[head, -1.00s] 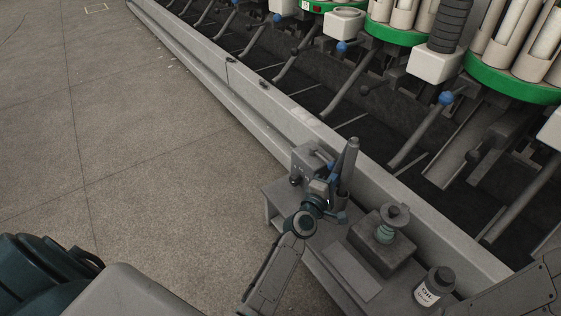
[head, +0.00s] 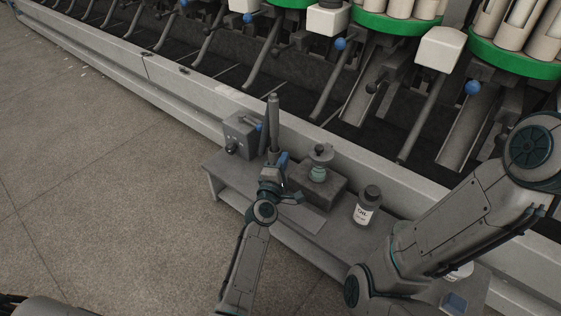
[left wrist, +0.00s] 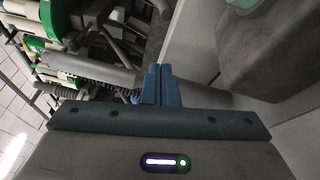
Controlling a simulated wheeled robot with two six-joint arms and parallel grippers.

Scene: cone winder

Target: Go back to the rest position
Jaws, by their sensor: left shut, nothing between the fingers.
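My left arm comes up from the bottom of the head view. Its gripper (head: 282,161) is over the small grey bench, close to an upright grey cylinder (head: 273,125); I cannot tell whether they touch. In the left wrist view the blue fingers (left wrist: 160,84) are together with nothing between them. A grey tube passes behind them. My right arm fills the right side of the head view, but its gripper is out of sight.
The grey bench (head: 272,232) holds a grey box with a knob (head: 240,133), a block with a greenish spool (head: 319,176), an oil bottle (head: 367,206) and a white tub (head: 461,271). The winder's rail (head: 185,98) runs behind. The floor (head: 110,190) at left is clear.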

